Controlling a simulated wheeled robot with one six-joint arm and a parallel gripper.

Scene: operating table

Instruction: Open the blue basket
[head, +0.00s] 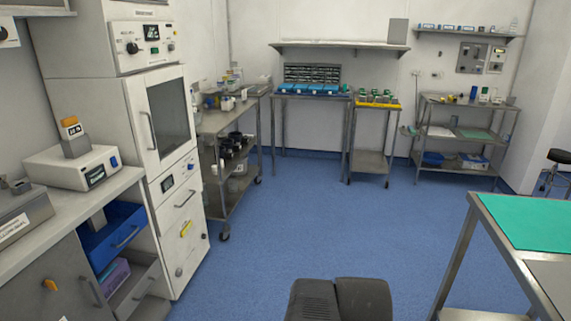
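A blue basket (118,245) shows at the left, set like a drawer under the white counter. It has a pale bar handle (127,237) on its front. Its front stands out from the counter and part of its inside shows, so it looks at least partly open. How far it is pulled out is hard to tell. My gripper is not in view, and nothing of mine is seen touching the basket. A dark part of my own body shows at the bottom middle.
Below the basket, a grey drawer (135,290) stands out with purple boxes (115,276). A tall white cabinet (150,130) stands just right of it. A steel table with a green mat (530,220) is at the right. The blue floor (300,220) between is clear.

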